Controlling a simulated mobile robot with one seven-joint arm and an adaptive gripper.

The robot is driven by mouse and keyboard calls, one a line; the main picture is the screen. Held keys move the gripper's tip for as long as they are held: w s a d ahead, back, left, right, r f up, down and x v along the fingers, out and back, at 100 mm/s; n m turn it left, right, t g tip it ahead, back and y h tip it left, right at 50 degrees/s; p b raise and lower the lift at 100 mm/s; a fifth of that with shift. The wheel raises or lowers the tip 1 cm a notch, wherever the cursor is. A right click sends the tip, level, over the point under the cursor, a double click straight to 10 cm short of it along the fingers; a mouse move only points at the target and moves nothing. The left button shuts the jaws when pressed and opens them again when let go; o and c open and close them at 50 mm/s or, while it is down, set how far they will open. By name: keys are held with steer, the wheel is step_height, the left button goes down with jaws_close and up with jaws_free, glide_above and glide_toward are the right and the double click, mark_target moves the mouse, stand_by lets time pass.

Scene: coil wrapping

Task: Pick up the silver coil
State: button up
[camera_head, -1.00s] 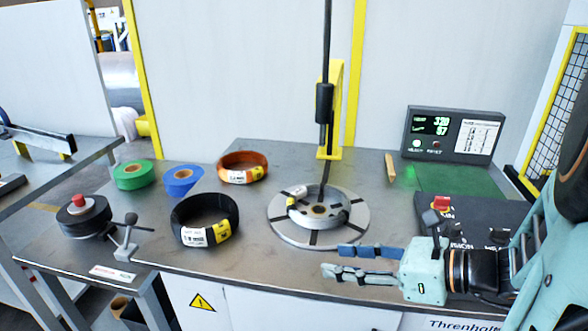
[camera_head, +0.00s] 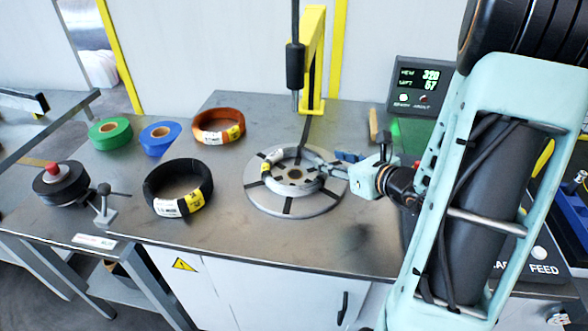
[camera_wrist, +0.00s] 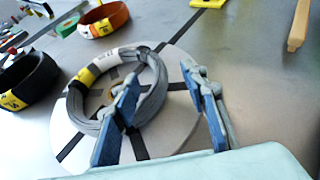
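The silver coil (camera_head: 290,189), a grey ring with a white and yellow label, lies flat on the round turntable (camera_head: 262,203). The coil also shows in the wrist view (camera_wrist: 88,124). My gripper (camera_head: 345,164) is at the right side of the coil, low over the turntable. In the wrist view my gripper (camera_wrist: 160,82) is open. Its left blue finger overlaps the coil's ring and its right finger is outside, with the coil's right rim showing between them. I cannot tell whether either finger touches the coil.
A black coil (camera_head: 158,203) and an orange coil (camera_head: 207,135) lie left of the turntable. Green (camera_head: 98,141) and blue (camera_head: 152,146) rolls are further left. A yellow post (camera_head: 313,60) with a dark rod stands behind. A control display (camera_head: 420,88) stands at the back right.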

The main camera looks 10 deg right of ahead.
mark_target(317, 155)
steer(key=shift+a+x, duration=0.1)
steer(key=shift+x, duration=1.5)
steer(key=shift+a+x, duration=0.15)
steer(key=shift+x, duration=1.4)
steer(key=shift+s, duration=0.15)
steer(key=shift+c, duration=0.4)
jaws_close()
steer(key=shift+r, duration=0.15)
